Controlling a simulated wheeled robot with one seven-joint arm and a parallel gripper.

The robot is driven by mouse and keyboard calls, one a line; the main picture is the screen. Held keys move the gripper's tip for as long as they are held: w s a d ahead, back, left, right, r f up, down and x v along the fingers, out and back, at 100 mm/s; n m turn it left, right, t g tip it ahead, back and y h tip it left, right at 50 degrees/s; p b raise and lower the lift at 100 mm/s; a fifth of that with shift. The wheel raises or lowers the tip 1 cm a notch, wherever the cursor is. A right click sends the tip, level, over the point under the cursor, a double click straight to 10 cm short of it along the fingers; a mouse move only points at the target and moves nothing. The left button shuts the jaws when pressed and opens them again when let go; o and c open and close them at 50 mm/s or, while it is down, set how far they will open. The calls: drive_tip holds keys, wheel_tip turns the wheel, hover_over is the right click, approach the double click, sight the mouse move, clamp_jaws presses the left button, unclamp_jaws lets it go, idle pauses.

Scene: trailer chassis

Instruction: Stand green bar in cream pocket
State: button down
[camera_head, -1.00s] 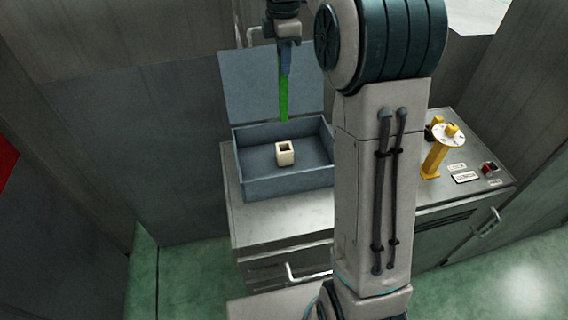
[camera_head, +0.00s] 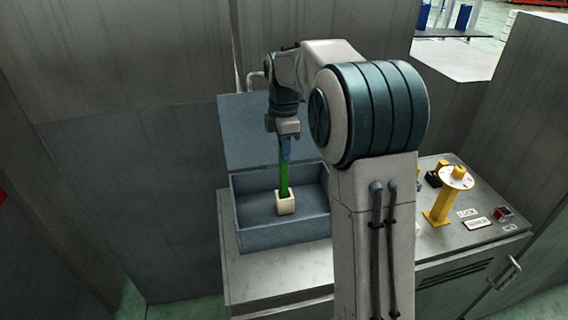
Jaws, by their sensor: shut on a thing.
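The green bar (camera_head: 284,181) hangs upright below my gripper (camera_head: 286,150), which is shut on its upper end. The cream pocket (camera_head: 286,206) is a small square block with an open top, standing on the floor of a blue-grey open box. The bar's lower end meets the pocket's opening in the picture. I cannot tell whether it is inside the opening or just above or behind its rim. The fingertips are small and partly merge with the bar's top.
The blue-grey box (camera_head: 246,226) has low walls and a raised lid (camera_head: 240,135) behind. It sits on a grey cabinet top (camera_head: 275,270). A yellow post with a round flange (camera_head: 440,206) stands to the right, beyond my arm. Walls close in on both sides.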

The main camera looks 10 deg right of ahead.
sight(284, 171)
drive_tip(key=shift+f, duration=1.9)
drive_tip(key=shift+f, duration=0.15)
drive_tip(key=c, duration=1.3)
unclamp_jaws()
drive_tip(key=shift+o, duration=0.2)
